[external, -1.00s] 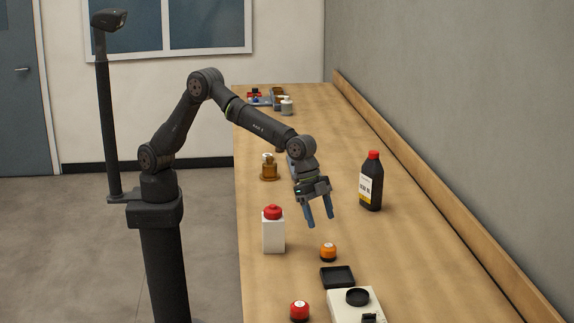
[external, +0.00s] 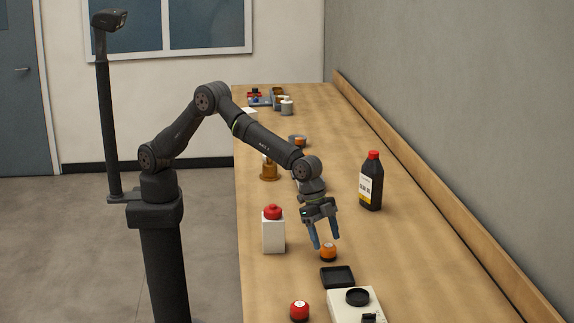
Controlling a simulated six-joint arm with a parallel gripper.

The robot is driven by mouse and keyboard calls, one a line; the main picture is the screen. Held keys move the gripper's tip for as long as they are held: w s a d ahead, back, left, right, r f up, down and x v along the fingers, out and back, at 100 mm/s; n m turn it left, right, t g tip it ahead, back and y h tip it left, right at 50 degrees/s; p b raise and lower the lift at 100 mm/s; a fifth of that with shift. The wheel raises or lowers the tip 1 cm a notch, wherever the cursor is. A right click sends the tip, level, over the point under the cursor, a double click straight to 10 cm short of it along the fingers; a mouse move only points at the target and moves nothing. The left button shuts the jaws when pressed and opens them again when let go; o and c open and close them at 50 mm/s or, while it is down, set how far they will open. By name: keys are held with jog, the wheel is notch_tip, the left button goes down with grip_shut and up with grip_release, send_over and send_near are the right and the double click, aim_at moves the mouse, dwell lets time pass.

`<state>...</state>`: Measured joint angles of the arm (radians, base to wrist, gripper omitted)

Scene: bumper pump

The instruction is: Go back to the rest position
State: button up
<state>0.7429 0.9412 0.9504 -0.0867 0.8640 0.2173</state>
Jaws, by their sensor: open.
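My gripper (external: 326,246) is open and points down over the wooden bench. Its blue fingertips are close to the small orange-capped jar (external: 328,254). One finger overlaps the jar's edge in this view, and I cannot tell whether they touch. Nothing shows between the fingers other than the jar behind or below them. My arm reaches out over the bench from the left.
A dark bottle with a red cap (external: 371,182) stands to the right. A black tray (external: 338,278), a white device (external: 345,303) and a red jar (external: 299,311) are nearer. An amber bottle (external: 268,171) stands behind.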

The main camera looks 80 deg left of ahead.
jog(key=s+d+r, duration=0.3)
jog(key=s+r, duration=0.3)
jog(key=s, duration=0.4)
jog(key=s+d+m+g, duration=0.2)
jog(key=s+d+m, duration=0.2)
jog(key=s+d, duration=1)
jog(key=shift+h, duration=0.4)
jog(key=w+f, duration=0.2)
jog(key=w, duration=0.2)
jog(key=w+f, duration=0.3)
jog(key=w, duration=0.1)
jog(key=w+f, duration=0.3)
jog(key=w, duration=0.2)
jog(key=shift+d, duration=0.3)
jog(key=shift+s+f, duration=0.15)
jog(key=shift+f, duration=0.5)
